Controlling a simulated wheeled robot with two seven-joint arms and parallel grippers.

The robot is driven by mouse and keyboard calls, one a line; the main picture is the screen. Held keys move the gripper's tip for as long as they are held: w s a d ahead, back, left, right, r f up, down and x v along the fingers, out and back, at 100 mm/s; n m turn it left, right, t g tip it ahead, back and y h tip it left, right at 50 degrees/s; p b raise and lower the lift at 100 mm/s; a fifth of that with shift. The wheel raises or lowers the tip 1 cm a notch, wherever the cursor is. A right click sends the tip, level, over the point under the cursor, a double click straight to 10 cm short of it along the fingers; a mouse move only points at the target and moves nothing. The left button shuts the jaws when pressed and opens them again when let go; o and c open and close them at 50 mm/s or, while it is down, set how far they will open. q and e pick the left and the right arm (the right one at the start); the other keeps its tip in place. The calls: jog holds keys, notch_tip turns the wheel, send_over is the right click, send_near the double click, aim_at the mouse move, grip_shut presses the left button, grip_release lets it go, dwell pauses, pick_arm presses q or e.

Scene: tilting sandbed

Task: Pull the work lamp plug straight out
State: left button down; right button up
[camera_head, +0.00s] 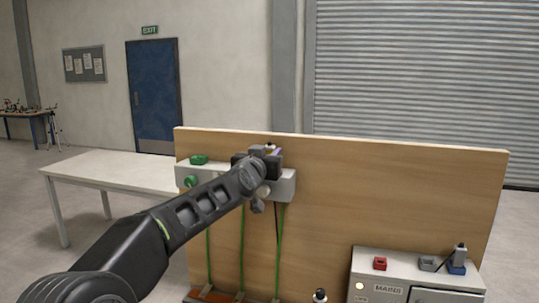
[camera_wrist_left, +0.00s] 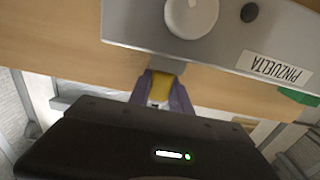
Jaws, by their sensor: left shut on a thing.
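My left gripper (camera_head: 268,152) is at the top of a light grey box (camera_head: 285,187) on the upright wooden board. In the left wrist view its purple fingers (camera_wrist_left: 163,91) are shut on a yellow piece (camera_wrist_left: 162,88), which I take to be the work lamp plug. The piece lies right at the edge of the grey box (camera_wrist_left: 135,23), by a small grey tab (camera_wrist_left: 166,65). I cannot tell whether it is still seated. My gripper hides most of it in the head view. My right gripper is not in view.
The box carries a white knob (camera_wrist_left: 191,14), a dark round spot (camera_wrist_left: 249,12) and a label (camera_wrist_left: 273,68). Green plugs (camera_head: 199,160) sit at its left, and green cables (camera_head: 242,245) hang below. A grey cabinet (camera_head: 400,263) with red and blue sockets stands at lower right. A white table (camera_head: 110,170) is behind.

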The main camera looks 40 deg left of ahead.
pick_arm(q)
jog(key=shift+r, duration=0.1)
jog(key=shift+r, duration=0.75)
